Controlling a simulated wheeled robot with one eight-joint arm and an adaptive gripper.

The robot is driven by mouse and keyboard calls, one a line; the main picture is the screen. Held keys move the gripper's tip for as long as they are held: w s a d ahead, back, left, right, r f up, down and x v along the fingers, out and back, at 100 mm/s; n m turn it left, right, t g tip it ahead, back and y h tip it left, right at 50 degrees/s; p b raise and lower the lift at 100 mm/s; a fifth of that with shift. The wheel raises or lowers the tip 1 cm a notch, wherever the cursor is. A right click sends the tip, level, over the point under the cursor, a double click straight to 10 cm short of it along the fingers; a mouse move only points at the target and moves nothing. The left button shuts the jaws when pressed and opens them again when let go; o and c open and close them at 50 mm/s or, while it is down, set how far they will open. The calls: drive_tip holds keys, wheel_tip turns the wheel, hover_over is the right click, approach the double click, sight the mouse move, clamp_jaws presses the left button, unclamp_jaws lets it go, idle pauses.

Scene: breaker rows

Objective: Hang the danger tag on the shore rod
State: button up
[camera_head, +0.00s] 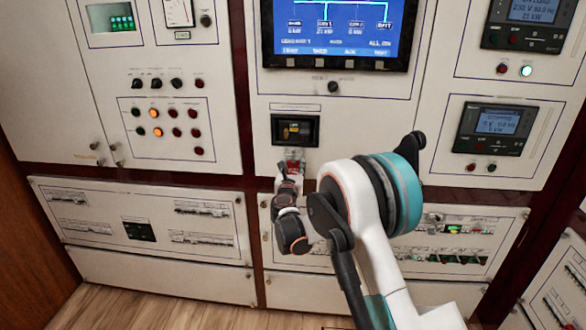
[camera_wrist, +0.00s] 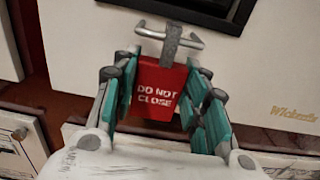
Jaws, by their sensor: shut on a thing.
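The red danger tag (camera_wrist: 158,92) reads "DO NOT CLOSE" and is between the teal finger pads of my gripper (camera_wrist: 162,75) in the wrist view. My gripper is shut on it. A grey strap (camera_wrist: 172,44) rises from the tag's top and crosses a metal rod (camera_wrist: 150,33) with bent ends, which I take as the shore rod. I cannot tell whether the strap goes around the rod or only lies in front of it. In the head view the tag (camera_head: 294,165) shows small above my gripper (camera_head: 290,178), against the panel.
A black-framed breaker window (camera_head: 296,130) is just above the tag. A large screen (camera_head: 336,30) is higher up. Lower drawer-like panels (camera_head: 150,222) run along the bottom. My arm covers part of the right lower panel, which holds several switches (camera_head: 455,258).

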drive_tip(key=o, duration=1.1)
drive_tip(key=shift+o, duration=0.2)
drive_tip(key=shift+s, duration=0.15)
